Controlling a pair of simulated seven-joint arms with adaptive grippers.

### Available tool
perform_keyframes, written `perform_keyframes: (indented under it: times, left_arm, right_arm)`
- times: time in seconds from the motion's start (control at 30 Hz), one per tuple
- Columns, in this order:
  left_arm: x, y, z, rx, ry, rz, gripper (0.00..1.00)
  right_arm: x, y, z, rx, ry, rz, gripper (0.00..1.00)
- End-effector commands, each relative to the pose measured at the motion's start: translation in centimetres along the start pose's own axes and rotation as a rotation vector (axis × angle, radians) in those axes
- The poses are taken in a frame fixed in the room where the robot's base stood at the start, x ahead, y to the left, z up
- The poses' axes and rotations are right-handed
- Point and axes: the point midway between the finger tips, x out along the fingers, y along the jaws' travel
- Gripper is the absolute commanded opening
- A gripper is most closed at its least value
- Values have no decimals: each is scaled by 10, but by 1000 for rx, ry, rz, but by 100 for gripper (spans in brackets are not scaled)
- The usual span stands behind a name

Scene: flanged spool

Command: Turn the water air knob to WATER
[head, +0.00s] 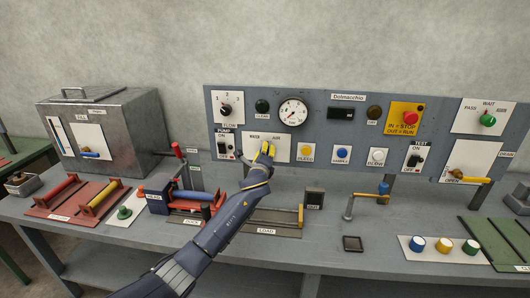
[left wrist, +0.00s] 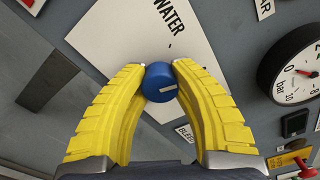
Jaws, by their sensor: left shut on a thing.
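The water air knob (left wrist: 158,82) is a round blue knob with a white mark, seen in the left wrist view. The mark points toward the right of that picture, away from the WATER label (left wrist: 168,16). The knob sits on a white plate (left wrist: 125,30), which shows in the head view (head: 246,153) at the panel's lower left. My left gripper (left wrist: 160,70) has its yellow fingers closed around the knob, one on each side. In the head view the left gripper (head: 265,152) covers the knob. The AIR label is hidden in the wrist view. My right gripper is not in view.
The grey panel (head: 335,130) carries a pressure gauge (head: 293,111), also in the wrist view (left wrist: 295,74), right of the gripper. A pump switch (head: 224,148) is to the left, and a yellow bleed button (head: 306,150) is to the right. Levers and a load tray crowd the bench below.

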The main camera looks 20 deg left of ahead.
Motion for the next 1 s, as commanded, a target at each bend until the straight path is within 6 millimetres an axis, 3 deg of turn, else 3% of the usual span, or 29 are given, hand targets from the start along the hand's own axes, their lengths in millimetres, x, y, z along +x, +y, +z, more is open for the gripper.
perform_keyframes:
  times: [0.6,1.0]
  left_arm:
    - [0,0,0,-570,0,2,0]
    - [0,0,0,-802,-1,1,0]
  right_arm:
    - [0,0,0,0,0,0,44]
    - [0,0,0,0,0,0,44]
